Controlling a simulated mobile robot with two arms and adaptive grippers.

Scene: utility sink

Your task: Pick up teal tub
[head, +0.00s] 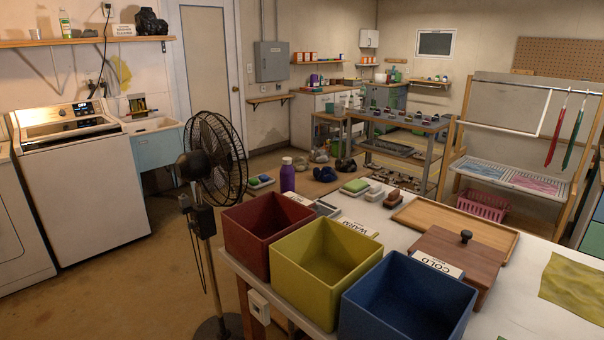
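I cannot make out a loose teal tub for certain. The pale teal utility sink (158,146), with a white basin, stands against the left wall beside the washing machine; a small dark item with coloured pieces sits at its back. A teal-green cabinet (388,97) stands far off at the back. On the near table are three open square bins: dark red (246,240), yellow-green (328,268) and blue (407,306). None of these bins looks teal. Neither of my grippers is in view.
A black fan (215,158) on a stand rises left of the near table (520,300). The washer (82,190) stands left. Open floor (110,295) lies between.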

